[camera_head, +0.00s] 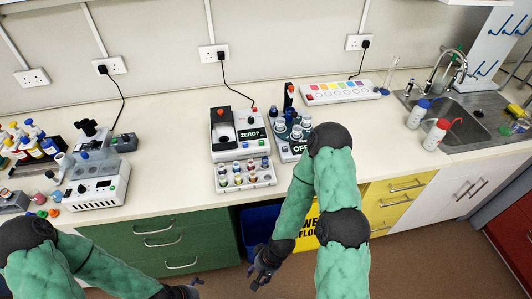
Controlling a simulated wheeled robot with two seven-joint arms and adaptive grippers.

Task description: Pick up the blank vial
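A white rack (246,184) with several small capped vials stands at the front middle of the bench. I cannot tell which vial is the blank one; the labels are too small to read. Behind the rack is a device (238,130) with a dark open well and a display reading "ZERO?". My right gripper (258,279) hangs low in front of the bench, below the rack, open and empty. My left gripper (198,287) is at the bottom edge of the picture, partly cut off, its fingers apart and empty. Neither gripper touches anything.
A device reading "OFF" (300,148) with several vials on top stands right of the display device. At left are a white instrument (96,188) and a bottle rack (30,150). Wash bottles (436,135) stand beside the sink (470,115). Bench left of the vial rack (165,170) is clear.

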